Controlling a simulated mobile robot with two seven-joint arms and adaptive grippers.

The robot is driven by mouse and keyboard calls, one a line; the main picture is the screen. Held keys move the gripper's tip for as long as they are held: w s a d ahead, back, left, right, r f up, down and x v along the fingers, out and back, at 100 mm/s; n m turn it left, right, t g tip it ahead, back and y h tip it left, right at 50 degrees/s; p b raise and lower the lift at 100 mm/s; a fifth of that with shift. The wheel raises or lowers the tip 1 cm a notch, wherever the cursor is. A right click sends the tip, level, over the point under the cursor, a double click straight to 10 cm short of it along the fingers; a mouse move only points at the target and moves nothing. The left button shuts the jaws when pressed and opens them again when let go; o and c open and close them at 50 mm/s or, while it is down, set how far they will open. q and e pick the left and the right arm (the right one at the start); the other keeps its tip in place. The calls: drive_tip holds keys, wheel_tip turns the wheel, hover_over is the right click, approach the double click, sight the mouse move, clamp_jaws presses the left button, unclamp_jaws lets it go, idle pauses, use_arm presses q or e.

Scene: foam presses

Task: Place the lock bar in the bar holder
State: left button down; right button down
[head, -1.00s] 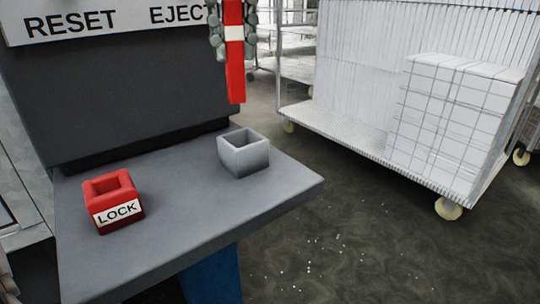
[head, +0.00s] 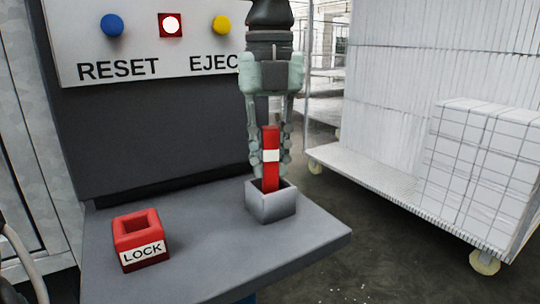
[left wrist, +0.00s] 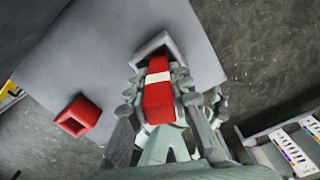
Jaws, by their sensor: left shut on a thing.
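The lock bar (head: 271,160) is red with a white band. It stands upright with its lower end inside the mouth of the grey square bar holder (head: 271,204) on the grey shelf. My left gripper (head: 270,158) is shut on the bar, its fingers on either side, just above the holder. In the left wrist view, the bar (left wrist: 158,98) is between the fingers, and the holder's rim (left wrist: 160,44) shows beyond it. How deep the bar sits is hidden by the holder's wall. My right gripper is not in view.
A red open socket marked LOCK (head: 140,241) stands on the shelf (head: 200,262) to the left. A panel (head: 150,50) with RESET and EJECT buttons is behind. A white wheeled cart (head: 400,190) stands to the right, past the shelf's edge.

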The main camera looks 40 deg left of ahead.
use_arm(q)
drive_tip(key=shift+f, duration=0.1)
drive_tip(key=c, duration=1.4)
unclamp_jaws()
drive_tip(key=shift+o, duration=0.2)
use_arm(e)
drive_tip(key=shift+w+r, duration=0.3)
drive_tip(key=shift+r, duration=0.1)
use_arm(q)
drive_tip(key=shift+r, duration=0.25)
wheel_tip(320, 180, up, 3)
drive_tip(key=shift+f, duration=0.2)
wheel_tip(320, 180, up, 8)
drive_tip(key=shift+r, duration=0.6)
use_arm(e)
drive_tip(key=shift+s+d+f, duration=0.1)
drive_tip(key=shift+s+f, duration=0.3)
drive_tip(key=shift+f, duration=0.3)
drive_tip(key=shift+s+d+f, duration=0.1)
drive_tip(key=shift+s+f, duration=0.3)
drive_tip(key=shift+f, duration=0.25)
